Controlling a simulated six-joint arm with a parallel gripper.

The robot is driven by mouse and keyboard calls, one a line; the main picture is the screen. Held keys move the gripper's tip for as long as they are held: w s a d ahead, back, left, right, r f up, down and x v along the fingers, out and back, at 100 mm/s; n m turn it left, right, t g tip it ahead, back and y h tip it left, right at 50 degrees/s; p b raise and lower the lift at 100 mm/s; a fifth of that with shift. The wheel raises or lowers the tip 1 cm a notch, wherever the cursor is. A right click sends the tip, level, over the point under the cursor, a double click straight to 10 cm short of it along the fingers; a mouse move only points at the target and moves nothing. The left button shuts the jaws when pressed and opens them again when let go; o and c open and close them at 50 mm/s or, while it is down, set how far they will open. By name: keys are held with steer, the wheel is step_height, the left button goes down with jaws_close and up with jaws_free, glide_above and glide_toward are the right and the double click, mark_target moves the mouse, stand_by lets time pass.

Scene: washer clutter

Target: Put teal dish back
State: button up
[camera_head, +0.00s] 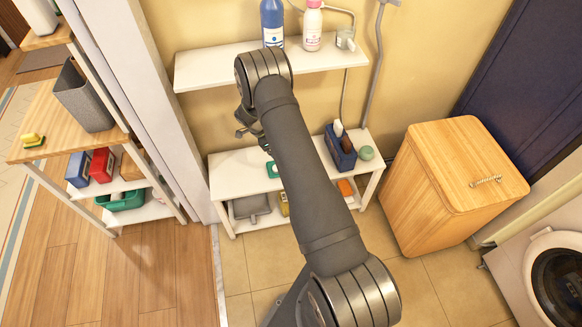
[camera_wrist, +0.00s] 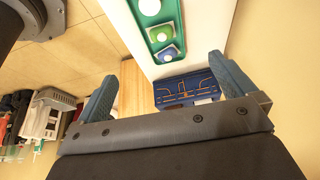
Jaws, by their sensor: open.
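A teal piece (camera_head: 272,169), likely the teal dish, lies on the white low shelf unit's top in the head view, partly hidden behind my arm. In the head view only a dark bit of my gripper (camera_head: 249,131) shows above the shelf's left part.
A navy caddy (camera_head: 341,150) and a green round item (camera_head: 365,153) stand on the shelf's right end. An upper white shelf (camera_head: 215,69) holds two bottles. A wooden hamper (camera_head: 440,190) stands right. A left rack (camera_head: 45,110) holds a grey bin and a green basket.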

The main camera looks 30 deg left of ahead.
steer(key=x, duration=1.4)
steer(key=shift+w+f, duration=0.25)
steer(key=shift+f, duration=0.1)
steer(key=c, duration=1.1)
